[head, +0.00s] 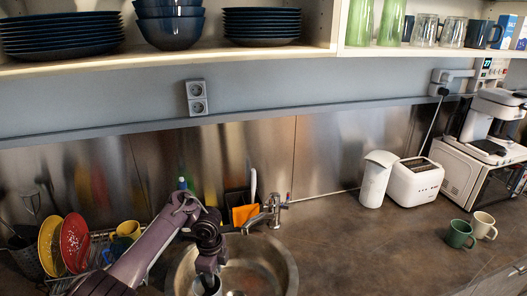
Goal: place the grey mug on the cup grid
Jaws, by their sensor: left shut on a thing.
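My left gripper (207,268) reaches down over the sink at the bottom of the head view. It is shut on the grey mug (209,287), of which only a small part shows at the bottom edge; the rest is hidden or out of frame. The white coffee machine (496,112) stands at the far right on a white oven, and a flat dark grid (489,147) shows at its base, with no cup on it. I cannot tell for sure that this is the cup grid. My right gripper is not in view.
A green mug (459,234) and a cream mug (484,225) stand on the counter at right. A toaster (416,181) and white canister (376,179) are behind. The sink (265,262) has a tap (270,210). A dish rack (98,258) is left. Counter middle is clear.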

